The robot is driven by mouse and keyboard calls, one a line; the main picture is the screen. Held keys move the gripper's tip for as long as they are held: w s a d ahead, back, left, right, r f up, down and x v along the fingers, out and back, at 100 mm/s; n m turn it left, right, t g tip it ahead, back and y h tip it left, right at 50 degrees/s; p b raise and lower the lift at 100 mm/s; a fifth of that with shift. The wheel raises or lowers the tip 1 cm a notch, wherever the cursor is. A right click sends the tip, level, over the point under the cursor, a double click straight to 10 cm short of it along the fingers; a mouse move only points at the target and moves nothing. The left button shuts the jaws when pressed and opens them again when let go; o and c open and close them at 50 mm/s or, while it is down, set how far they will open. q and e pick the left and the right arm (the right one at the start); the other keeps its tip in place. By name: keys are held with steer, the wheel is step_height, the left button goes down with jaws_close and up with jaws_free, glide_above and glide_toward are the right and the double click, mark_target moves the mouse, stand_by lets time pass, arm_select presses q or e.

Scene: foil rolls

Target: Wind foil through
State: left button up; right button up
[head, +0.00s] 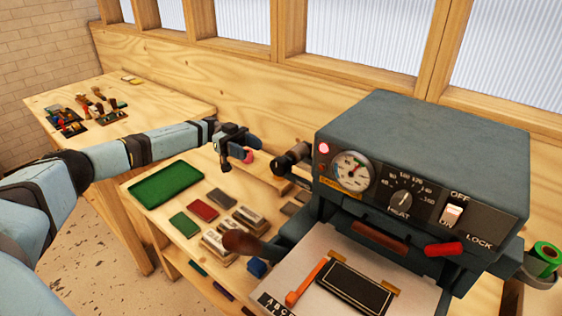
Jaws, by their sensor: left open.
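The grey-blue foil press (430,130) stands on the wooden bench at the right, with a gauge, a HEAT dial and an OFF/ON switch on its front. A roll of green foil (546,256) shows at its right side by the picture edge. A dark round part like a spindle (293,158) sticks out of its left side. My left gripper (247,147) is open above the bench, left of that part and apart from it. A small pink-red spot shows at its fingers; I cannot tell what it is. My right gripper is out of view.
A dark plate (345,287) lies on the press bed beside an orange bar (304,283). A brown-knobbed lever (240,242) juts left. A green tray (166,184) and several small coloured blocks lie on the bench. Tools lie on the back-left table.

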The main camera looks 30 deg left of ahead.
mark_target(279, 163)
arm_select(q)
steer(key=d, duration=0.3)
steer(key=d+p, duration=0.1)
steer(key=d, duration=0.2)
steer(key=d+p, duration=0.1)
steer(key=d, duration=0.2)
steer(key=shift+s+d+r, duration=0.1)
steer(key=shift+s+d, duration=0.3)
steer(key=shift+d+p, duration=0.3)
steer(key=shift+d, duration=0.3)
steer(key=c, duration=0.9)
